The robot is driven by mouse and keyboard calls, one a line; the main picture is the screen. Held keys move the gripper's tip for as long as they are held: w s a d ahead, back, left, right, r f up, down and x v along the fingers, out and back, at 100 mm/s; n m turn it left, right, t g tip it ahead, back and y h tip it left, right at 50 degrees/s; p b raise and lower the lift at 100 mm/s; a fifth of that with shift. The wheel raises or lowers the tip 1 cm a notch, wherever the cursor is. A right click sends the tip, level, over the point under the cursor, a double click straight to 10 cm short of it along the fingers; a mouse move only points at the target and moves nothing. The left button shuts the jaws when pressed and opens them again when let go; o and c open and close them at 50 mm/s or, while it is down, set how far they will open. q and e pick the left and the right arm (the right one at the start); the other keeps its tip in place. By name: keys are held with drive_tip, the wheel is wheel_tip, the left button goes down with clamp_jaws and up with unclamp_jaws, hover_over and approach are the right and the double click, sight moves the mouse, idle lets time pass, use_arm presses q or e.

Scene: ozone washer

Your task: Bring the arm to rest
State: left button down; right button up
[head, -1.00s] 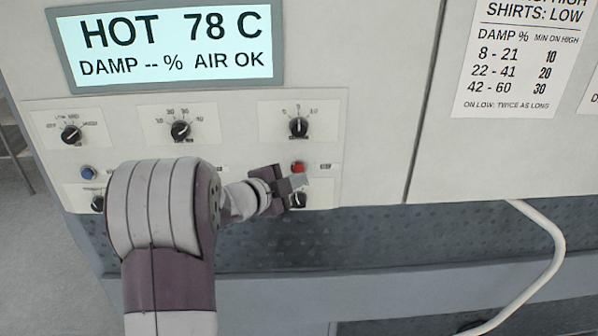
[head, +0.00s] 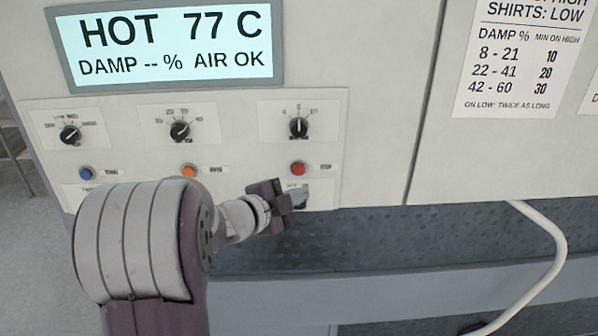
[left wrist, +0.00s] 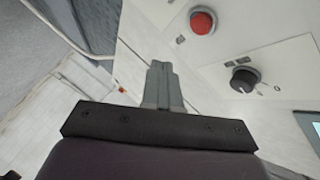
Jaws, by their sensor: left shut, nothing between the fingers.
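My left arm comes in from the lower left in the head view. Its gripper (head: 296,198) is shut and empty, in front of the panel's lower right corner, just below the red button (head: 298,168). It partly covers a lower right dial there. In the left wrist view the shut fingers (left wrist: 160,80) point up the picture, with the red button (left wrist: 202,21) and a black dial (left wrist: 243,79) to their right. They look apart from both. My right gripper does not show.
The control panel (head: 235,140) carries three upper dials, a blue button (head: 87,173) and an orange button (head: 189,170). A lit display (head: 170,45) reads HOT 77 C. A dark ledge (head: 400,235) runs below, with a white hose (head: 550,235) at the right.

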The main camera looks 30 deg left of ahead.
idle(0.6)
use_arm(q)
drive_tip(key=s+a+f+n+g+y+b, duration=0.1)
drive_tip(key=s+a+f+n+g+y, duration=0.2)
drive_tip(key=f+n, duration=0.3)
drive_tip(key=s+a+f+n+g+y+b, duration=0.1)
drive_tip(key=s+a+f+n+g+y, duration=0.25)
drive_tip(key=f+n, duration=0.2)
drive_tip(key=s+d+f+n+g+h+b, duration=0.1)
drive_tip(key=s+d+f+g+b, duration=0.1)
drive_tip(key=s+d+f, duration=0.3)
drive_tip(key=s+d+f+n+g+h+b, duration=0.1)
drive_tip(key=s+d+f+g, duration=0.4)
drive_tip(key=d, duration=0.8)
drive_tip(key=shift+s+d+f+h+b, duration=0.15)
drive_tip(key=shift+s+f+h+b, duration=0.5)
drive_tip(key=shift+f, duration=0.2)
drive_tip(key=shift+n, duration=0.25)
